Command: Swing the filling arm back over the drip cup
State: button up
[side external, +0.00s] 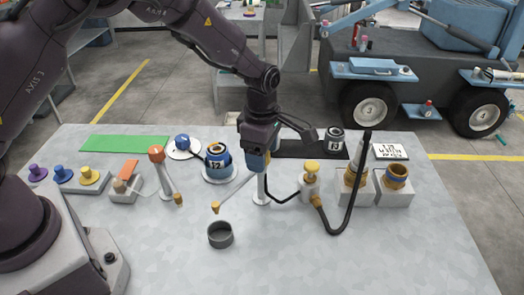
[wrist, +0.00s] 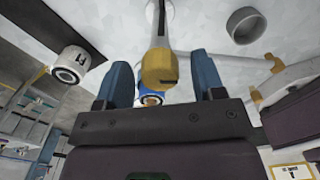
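The filling arm is a thin pale bar (side external: 236,192) on a white post (side external: 261,188), ending in a yellow tip (side external: 215,208). The tip appears just behind the dark grey drip cup (side external: 220,236) in the side view; I cannot tell whether it is over the opening. The cup also shows at upper right in the wrist view (wrist: 246,26). My gripper (side external: 260,168) is at the top of the post, pointing down. In the wrist view its blue fingers (wrist: 162,75) stand apart on both sides of a yellow knob (wrist: 157,68), with gaps visible; it looks open.
A pump with a yellow cap (side external: 311,170) and black hose (side external: 352,190) stands right of the post. An orange-topped stand (side external: 156,155) is at left. The front table (side external: 330,265) is clear.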

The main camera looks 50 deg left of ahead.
notch_tip(320, 180, up, 13)
dwell(0.5)
jog(key=s+a+r+m+t, duration=0.2)
jog(key=s+r+m, duration=0.1)
jog(key=s+m, duration=0.4)
jog(key=s+a+r+m+t, duration=0.1)
jog(key=s+a+r+m, duration=0.2)
jog(key=s+m, duration=0.5)
jog(key=s+a+r+m+t, duration=0.2)
jog(key=s+r+m, duration=0.2)
jog(key=s+m, duration=0.4)
jog(key=shift+s+a+t, duration=0.3)
jog(key=shift+s+a, duration=0.1)
jog(key=shift+s, duration=0.2)
